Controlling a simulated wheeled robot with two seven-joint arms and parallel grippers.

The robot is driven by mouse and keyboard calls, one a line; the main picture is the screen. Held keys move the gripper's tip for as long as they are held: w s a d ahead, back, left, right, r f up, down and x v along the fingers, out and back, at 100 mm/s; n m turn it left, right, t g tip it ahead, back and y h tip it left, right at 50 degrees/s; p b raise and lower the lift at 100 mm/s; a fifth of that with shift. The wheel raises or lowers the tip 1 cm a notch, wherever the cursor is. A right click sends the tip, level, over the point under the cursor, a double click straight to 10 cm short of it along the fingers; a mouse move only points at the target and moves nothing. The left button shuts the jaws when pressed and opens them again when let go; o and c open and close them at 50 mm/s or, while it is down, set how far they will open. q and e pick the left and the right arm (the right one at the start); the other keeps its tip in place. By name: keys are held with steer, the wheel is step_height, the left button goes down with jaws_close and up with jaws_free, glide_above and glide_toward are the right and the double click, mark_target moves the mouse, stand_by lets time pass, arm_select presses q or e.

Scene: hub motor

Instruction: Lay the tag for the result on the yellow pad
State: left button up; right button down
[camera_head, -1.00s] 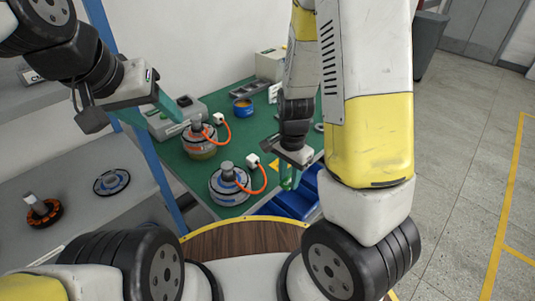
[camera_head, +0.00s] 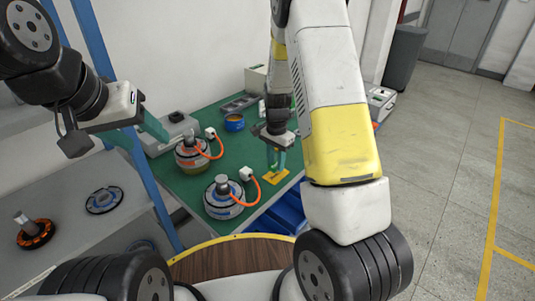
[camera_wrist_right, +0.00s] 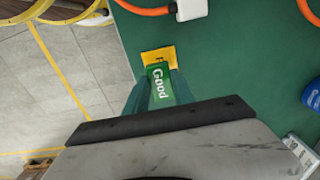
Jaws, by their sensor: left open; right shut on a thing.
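A green tag marked "Good" (camera_wrist_right: 161,88) is held between the fingers of my right gripper (camera_head: 276,164), which is shut on it. In the right wrist view it overlaps the yellow pad (camera_wrist_right: 150,55); I cannot tell whether it touches. The yellow pad (camera_head: 276,178) lies near the green bench's front right edge, below my right gripper, which partly covers it. My right gripper also shows in the right wrist view (camera_wrist_right: 160,97). My left gripper (camera_head: 150,130) is open and empty in the air at the left, near the hub motors.
A hub motor with an orange band (camera_head: 192,157) and one with a blue band (camera_head: 222,203) stand on the green bench (camera_head: 238,150), each with an orange cable. A blue tub (camera_head: 234,123) stands behind. Blue bins (camera_head: 290,212) sit below the bench edge. A grey shelf (camera_head: 90,185) is at left.

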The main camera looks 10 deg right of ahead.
mark_target(275, 164)
steer(key=shift+w+f, duration=0.25)
steer(key=shift+f, duration=1.55)
steer(key=c, duration=1.1)
jaws_free()
steer(key=shift+f, duration=0.15)
steer(key=shift+o, duration=0.2)
